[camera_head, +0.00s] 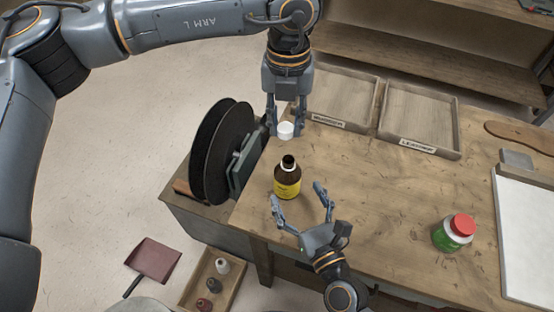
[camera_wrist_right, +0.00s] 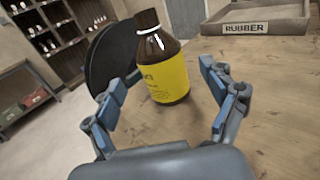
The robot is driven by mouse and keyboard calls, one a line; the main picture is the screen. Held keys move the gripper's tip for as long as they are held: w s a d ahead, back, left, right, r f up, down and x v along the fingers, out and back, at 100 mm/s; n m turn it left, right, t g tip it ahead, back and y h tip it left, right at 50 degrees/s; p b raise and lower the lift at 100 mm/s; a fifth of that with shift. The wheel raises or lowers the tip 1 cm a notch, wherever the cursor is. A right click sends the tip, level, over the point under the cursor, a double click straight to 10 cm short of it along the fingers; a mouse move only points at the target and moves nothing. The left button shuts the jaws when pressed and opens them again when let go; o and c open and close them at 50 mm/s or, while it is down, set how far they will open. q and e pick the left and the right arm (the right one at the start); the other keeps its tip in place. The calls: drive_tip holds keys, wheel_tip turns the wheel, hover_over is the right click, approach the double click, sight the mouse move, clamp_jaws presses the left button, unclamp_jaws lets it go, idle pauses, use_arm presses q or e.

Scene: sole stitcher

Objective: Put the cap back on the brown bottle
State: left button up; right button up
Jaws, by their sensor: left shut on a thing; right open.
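The brown bottle (camera_head: 287,178) with a yellow label stands upright on the workbench, its dark neck uncapped. It also shows in the right wrist view (camera_wrist_right: 164,66), in front of the open fingers. The white cap (camera_head: 286,131) is between the fingertips of my left gripper (camera_head: 286,127), which is shut on it. My left gripper points down, above and slightly beyond the bottle's neck in the head view. My right gripper (camera_head: 299,212) is open on the near side of the bottle, its fingers pointing toward it; the right wrist view shows it empty (camera_wrist_right: 165,100).
A large black disc (camera_head: 221,150) stands left of the bottle. Trays labelled RUBBER (camera_head: 343,97) and LEATHER (camera_head: 420,118) lie at the back. A green jar with a red lid (camera_head: 454,233) and a clipboard (camera_head: 528,235) are at the right. The bench between bottle and jar is clear.

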sight(292, 184)
drive_tip(key=shift+s+d+r, duration=0.2)
drive_tip(key=shift+s+d, duration=0.1)
drive_tip(key=shift+s, duration=0.25)
drive_tip(key=shift+s+d+r, duration=0.15)
drive_tip(key=shift+s+d, duration=0.1)
drive_tip(key=shift+s, duration=0.25)
use_arm(q)
drive_tip(key=shift+s+d+r, duration=0.2)
drive_tip(key=shift+s+d, duration=0.1)
drive_tip(key=shift+s, duration=0.3)
drive_tip(key=shift+s+d+r, duration=0.2)
drive_tip(key=shift+s+d, duration=0.05)
drive_tip(key=shift+s, duration=0.3)
use_arm(e)
drive_tip(key=shift+w+a, duration=0.15)
drive_tip(key=shift+w, duration=0.05)
use_arm(q)
drive_tip(key=shift+w+a+f, duration=0.1)
drive_tip(key=shift+w+a, duration=0.05)
drive_tip(key=shift+w, duration=0.2)
use_arm(e)
drive_tip(key=x, duration=0.7)
drive_tip(key=shift+w+a+f, duration=0.1)
drive_tip(key=shift+w+a, duration=0.05)
drive_tip(key=shift+w, duration=0.25)
drive_tip(key=c, duration=1.7)
use_arm(q)
drive_tip(key=shift+f, duration=2.5)
use_arm(e)
clamp_jaws()
